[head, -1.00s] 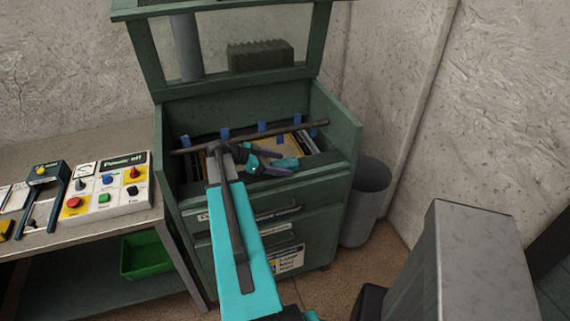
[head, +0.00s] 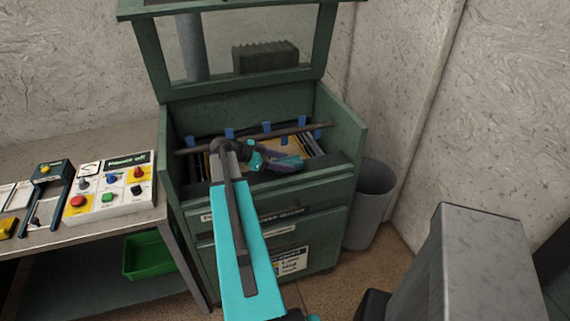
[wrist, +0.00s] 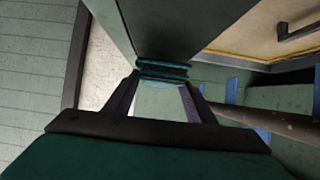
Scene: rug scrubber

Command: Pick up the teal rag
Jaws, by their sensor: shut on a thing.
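The teal rag (head: 290,164) shows as a small teal patch at the fingertips of my gripper (head: 284,160), over the front part of the open top of the green cabinet (head: 340,130). In the wrist view my gripper (wrist: 162,76) has its two dark purple fingers converging on a narrow, layered teal strip, the rag (wrist: 162,72). The gripper is shut on it. Most of the rag is hidden by the fingers, and I cannot tell whether it still touches the cabinet.
A dark rod (head: 300,129) lies across the cabinet's opening, close to my wrist. Blue tabs stand behind it. A control panel (head: 110,188) sits on the bench at left. A grey bin (head: 370,200) stands right of the cabinet, by the wall.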

